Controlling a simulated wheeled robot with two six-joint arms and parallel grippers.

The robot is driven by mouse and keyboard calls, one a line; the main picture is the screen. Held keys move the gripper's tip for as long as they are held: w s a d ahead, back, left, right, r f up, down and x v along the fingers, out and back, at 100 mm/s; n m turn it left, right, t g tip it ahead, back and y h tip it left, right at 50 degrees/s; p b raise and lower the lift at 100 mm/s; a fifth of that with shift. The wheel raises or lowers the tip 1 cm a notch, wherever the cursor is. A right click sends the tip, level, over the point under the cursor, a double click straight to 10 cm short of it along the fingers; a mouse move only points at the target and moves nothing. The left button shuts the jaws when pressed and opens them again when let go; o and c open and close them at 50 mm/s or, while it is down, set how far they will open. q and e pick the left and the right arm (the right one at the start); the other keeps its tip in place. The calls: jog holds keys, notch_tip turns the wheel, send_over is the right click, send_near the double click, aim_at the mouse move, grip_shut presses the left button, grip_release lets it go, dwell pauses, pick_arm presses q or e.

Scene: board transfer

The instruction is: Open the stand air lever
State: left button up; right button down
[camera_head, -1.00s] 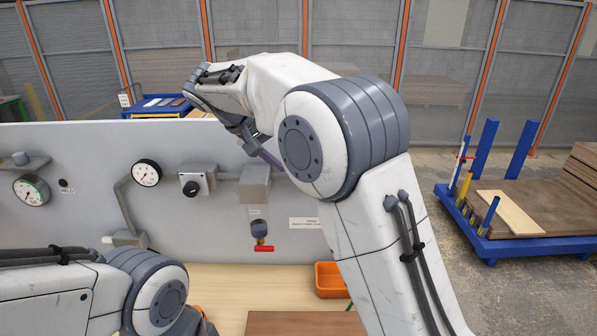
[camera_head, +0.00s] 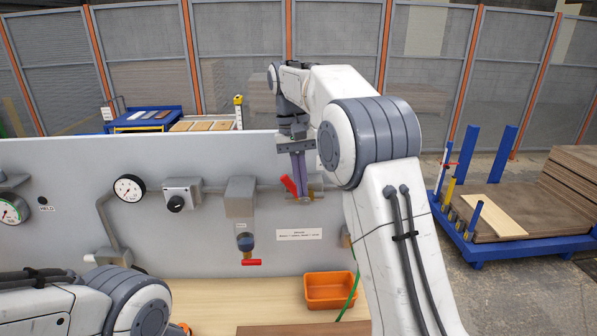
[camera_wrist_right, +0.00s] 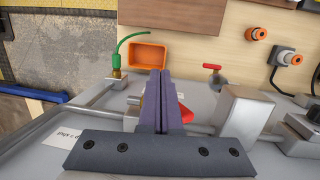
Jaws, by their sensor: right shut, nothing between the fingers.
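A red lever (camera_head: 289,184) sits on a valve on the pipe along the grey panel, above a small white label. My right gripper (camera_head: 301,197) points down right at this valve, its two dark fingers shut with nothing between them. The fingers hide part of the valve. In the right wrist view the shut fingers (camera_wrist_right: 160,74) have the red lever (camera_wrist_right: 185,114) close on their right and brass fittings on their left; I cannot tell whether they touch. A second red handle (camera_head: 251,262) hangs lower, under the blue-grey filter. My left gripper is out of view.
The grey panel (camera_head: 90,170) carries gauges, a black-knobbed box (camera_head: 182,195) and a grey block (camera_head: 240,196). An orange bin (camera_head: 330,290) and green hose (camera_head: 349,298) are below right. My left arm fills the lower left.

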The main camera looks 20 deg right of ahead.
jog(key=d+r+t+y, duration=0.5)
jog(key=d+r+y, duration=0.3)
jog(key=d+y, duration=0.4)
jog(key=p, duration=0.4)
send_near(293, 182)
jog(key=x, duration=0.5)
jog(key=shift+w+a+f+h, duration=0.25)
jog(key=shift+a+f+h, duration=0.2)
jog(key=shift+a, duration=0.3)
